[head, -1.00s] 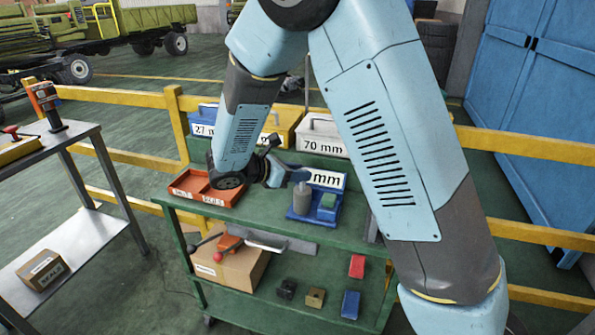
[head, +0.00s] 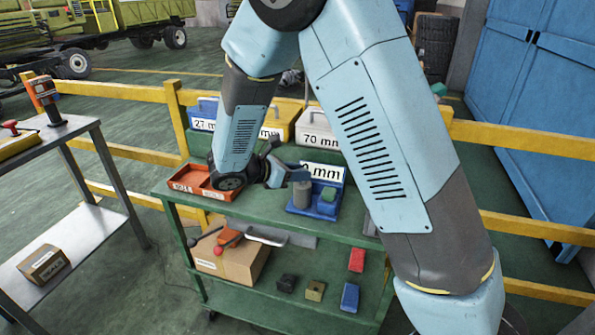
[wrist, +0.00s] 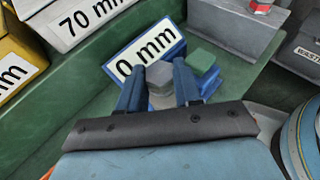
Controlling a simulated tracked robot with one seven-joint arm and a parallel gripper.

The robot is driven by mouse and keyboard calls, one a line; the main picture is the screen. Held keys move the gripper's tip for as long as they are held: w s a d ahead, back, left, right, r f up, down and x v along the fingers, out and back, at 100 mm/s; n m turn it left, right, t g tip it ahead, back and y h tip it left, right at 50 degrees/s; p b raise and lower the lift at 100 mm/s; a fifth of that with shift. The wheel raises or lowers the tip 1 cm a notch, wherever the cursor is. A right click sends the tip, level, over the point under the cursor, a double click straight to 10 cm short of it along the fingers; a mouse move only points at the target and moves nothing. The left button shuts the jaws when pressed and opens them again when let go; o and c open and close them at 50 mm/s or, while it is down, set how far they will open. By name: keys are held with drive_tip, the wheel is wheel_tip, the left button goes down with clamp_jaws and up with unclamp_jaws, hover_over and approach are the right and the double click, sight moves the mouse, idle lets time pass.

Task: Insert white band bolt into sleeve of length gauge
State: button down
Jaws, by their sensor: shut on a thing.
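The length gauge is a blue base (head: 334,212) with a white "0 mm" sign, which also shows in the wrist view (wrist: 144,53). A grey upright cylinder, the sleeve (head: 302,194), stands on its left part beside a green block (head: 328,194). My gripper (head: 300,175) is directly over the sleeve. In the wrist view its two blue fingers (wrist: 158,84) are shut on a bolt with a grey hexagonal head (wrist: 159,74). The bolt's shank and white band are hidden, so I cannot tell how deep it sits in the sleeve.
A red-orange tray (head: 184,181) lies left on the green cart top (head: 262,213). Boxes, one marked "70 mm" (head: 318,140), stand behind the gauge. The lower shelf holds a cardboard box (head: 222,262) and several small blocks. In the wrist view a grey box (wrist: 235,28) is beyond the gauge.

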drive_tip(key=shift+f, duration=0.9)
drive_tip(key=c, duration=0.7)
unclamp_jaws()
drive_tip(key=v, duration=1.3)
drive_tip(key=shift+s+a, duration=0.3)
